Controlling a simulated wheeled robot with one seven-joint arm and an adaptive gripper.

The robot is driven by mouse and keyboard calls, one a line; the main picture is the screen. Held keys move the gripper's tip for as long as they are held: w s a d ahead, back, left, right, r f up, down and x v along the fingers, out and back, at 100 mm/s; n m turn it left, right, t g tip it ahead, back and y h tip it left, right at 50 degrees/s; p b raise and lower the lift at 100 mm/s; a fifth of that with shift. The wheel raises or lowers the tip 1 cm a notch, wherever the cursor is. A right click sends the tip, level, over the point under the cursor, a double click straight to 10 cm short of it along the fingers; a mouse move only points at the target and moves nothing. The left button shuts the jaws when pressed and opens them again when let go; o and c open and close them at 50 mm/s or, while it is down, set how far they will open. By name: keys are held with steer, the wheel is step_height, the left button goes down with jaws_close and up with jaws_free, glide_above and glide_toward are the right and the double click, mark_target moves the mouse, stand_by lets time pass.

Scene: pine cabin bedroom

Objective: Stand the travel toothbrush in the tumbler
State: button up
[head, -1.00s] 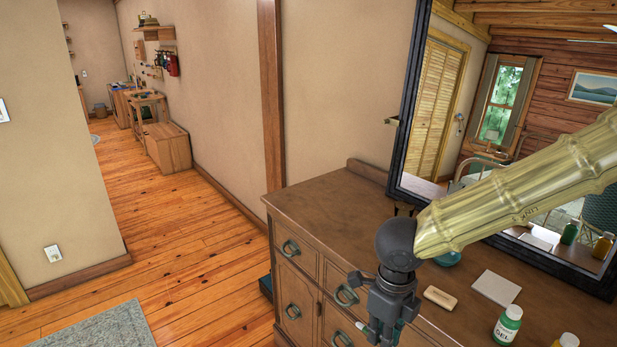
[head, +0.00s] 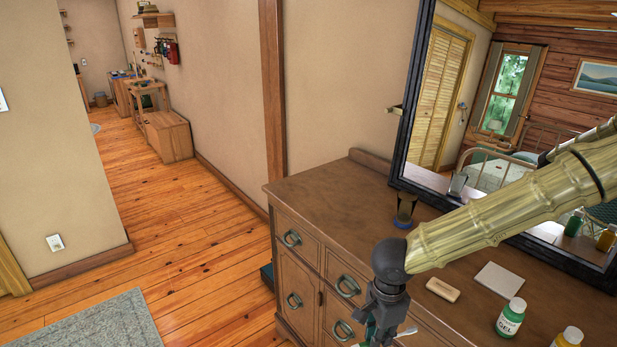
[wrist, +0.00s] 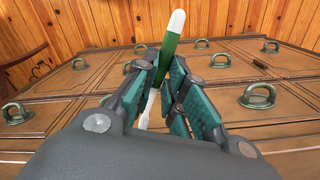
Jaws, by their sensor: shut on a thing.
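My gripper (head: 378,335) hangs in front of the dresser's drawer fronts, its lower part cut off by the head view's bottom edge. In the wrist view my gripper (wrist: 172,95) is shut on the travel toothbrush (wrist: 172,45), a slim green and white stick. It leans between the teal finger pads, with a white end beyond the fingertips. Its pale end (head: 406,332) shows beside the gripper in the head view. The tumbler (head: 405,207), dark and see-through with a blue lower part, stands on the dresser top near the mirror, behind and above my gripper, apart from it.
The dresser (head: 340,195) carries a soap-like tan block (head: 443,290), a pale square (head: 498,279), a green gel bottle (head: 511,318) and a yellow bottle (head: 567,338). A dark-framed mirror (head: 420,135) stands at the back. The floor at left is open.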

steer(key=w+d+f+n, duration=0.1)
steer(key=w+f+n, duration=0.1)
steer(key=f+n, duration=0.3)
steer(key=w+d+f+n, duration=0.1)
steer(key=w+f+n, duration=0.1)
steer(key=f+n, duration=0.4)
steer(key=n, duration=0.3)
steer(key=shift+w+n, duration=0.25)
steer(key=shift+n, duration=0.15)
steer(key=shift+a, duration=0.1)
